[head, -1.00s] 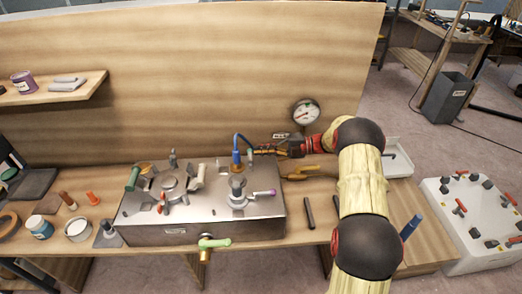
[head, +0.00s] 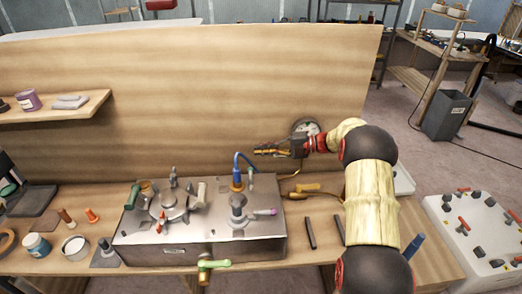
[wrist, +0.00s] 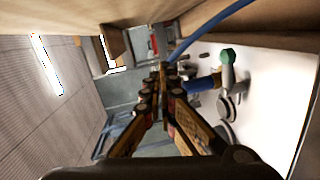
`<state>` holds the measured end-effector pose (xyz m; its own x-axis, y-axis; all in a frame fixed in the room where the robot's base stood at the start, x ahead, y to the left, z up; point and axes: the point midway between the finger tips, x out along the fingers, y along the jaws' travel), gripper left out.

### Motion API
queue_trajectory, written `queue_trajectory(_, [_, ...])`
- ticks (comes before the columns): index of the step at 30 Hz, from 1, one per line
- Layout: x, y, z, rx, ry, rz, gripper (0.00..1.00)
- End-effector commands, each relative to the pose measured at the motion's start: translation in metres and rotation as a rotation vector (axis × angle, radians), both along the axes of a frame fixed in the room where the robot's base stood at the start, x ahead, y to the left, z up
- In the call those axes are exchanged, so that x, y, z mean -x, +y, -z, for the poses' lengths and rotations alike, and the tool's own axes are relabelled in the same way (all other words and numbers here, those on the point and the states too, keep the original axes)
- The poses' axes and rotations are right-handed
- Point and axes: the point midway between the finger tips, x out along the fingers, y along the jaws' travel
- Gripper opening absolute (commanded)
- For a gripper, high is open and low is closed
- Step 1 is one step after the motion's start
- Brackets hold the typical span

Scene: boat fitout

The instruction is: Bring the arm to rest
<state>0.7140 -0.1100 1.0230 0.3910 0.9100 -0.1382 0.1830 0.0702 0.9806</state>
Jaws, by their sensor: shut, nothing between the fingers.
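My gripper (head: 258,151) is shut and empty. In the head view it points left, above the right rear part of a metal box (head: 190,245) fitted with valves and handles, and in front of the wooden back panel. A blue plug with a blue cable (head: 237,178) stands upright on the box just below and left of the fingertips. In the wrist view the fingers (wrist: 160,75) come together at their tips; the blue cable (wrist: 215,20) runs beyond them. Whether the cable touches the fingers I cannot tell.
A round gauge (head: 305,127) on the panel is partly behind my arm. Jars (head: 75,246) stand at left.

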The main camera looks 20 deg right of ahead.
Motion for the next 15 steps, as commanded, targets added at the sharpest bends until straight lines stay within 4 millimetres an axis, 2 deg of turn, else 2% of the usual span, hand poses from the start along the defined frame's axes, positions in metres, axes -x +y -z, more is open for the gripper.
queue_trajectory(5, [0.000,0.000,0.000,0.000,0.000,0.000,0.00])
queue_trajectory(8, [-0.005,0.002,-0.007,0.005,-0.004,0.020,0.00])
queue_trajectory(11, [-0.023,0.008,-0.032,0.018,-0.015,0.102,0.00])
queue_trajectory(14, [-0.048,0.016,-0.073,0.028,-0.022,0.251,0.00])
queue_trajectory(15, [-0.058,0.017,-0.092,0.026,-0.020,0.324,0.00])
